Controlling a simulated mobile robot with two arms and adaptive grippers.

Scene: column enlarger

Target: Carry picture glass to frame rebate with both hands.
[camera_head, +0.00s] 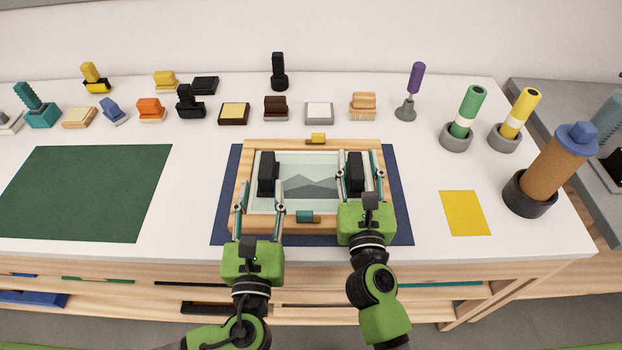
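The wooden picture frame (325,146) lies on a dark blue mat (227,222) at the front middle of the table. Inside its border is the pale, see-through picture glass (310,168), with a grey mountain picture visible through it. I cannot tell whether the glass rests in the rebate or slightly above it. Black blocks stand at its left end (267,174) and right end (355,173). My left gripper (261,186) has its fingers spread near the left block. My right gripper (358,156) has its fingers spread either side of the right block. The glass's front edge is partly hidden.
A yellow clip (317,138) and a teal clip (306,217) sit on the frame's far and near sides. A green mat (85,193) lies left, a yellow card (464,212) right. Several brushes and blocks line the back; tubes in cups stand at right.

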